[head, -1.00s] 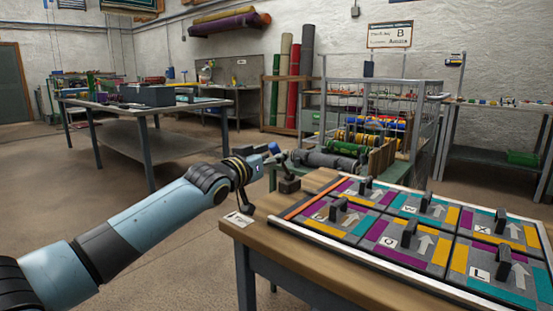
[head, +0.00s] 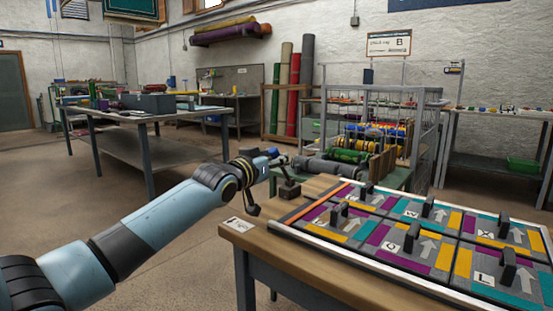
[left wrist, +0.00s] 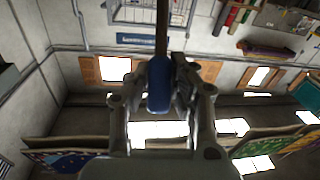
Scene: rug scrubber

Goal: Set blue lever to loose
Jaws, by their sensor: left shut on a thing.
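The lever stands on a small dark base (head: 289,190) near the back left corner of the wooden table, and its stalk leans up into my left gripper (head: 279,160). In the left wrist view the blue lever's handle (left wrist: 158,95) sits between the fingers of my left gripper (left wrist: 167,75), with a brown stalk running away from it. The gripper is shut on the handle. In the head view the fingers mostly hide the blue part. A small label card (head: 237,225) lies on the table's left corner. My right gripper is out of view.
A patterned panel (head: 372,256) with several upright dark handles, letters and arrows fills much of the wooden table (head: 290,258). Rolls (head: 345,155) and a wire cage (head: 425,125) stand behind. A grey workbench (head: 140,128) is at left, with open floor between.

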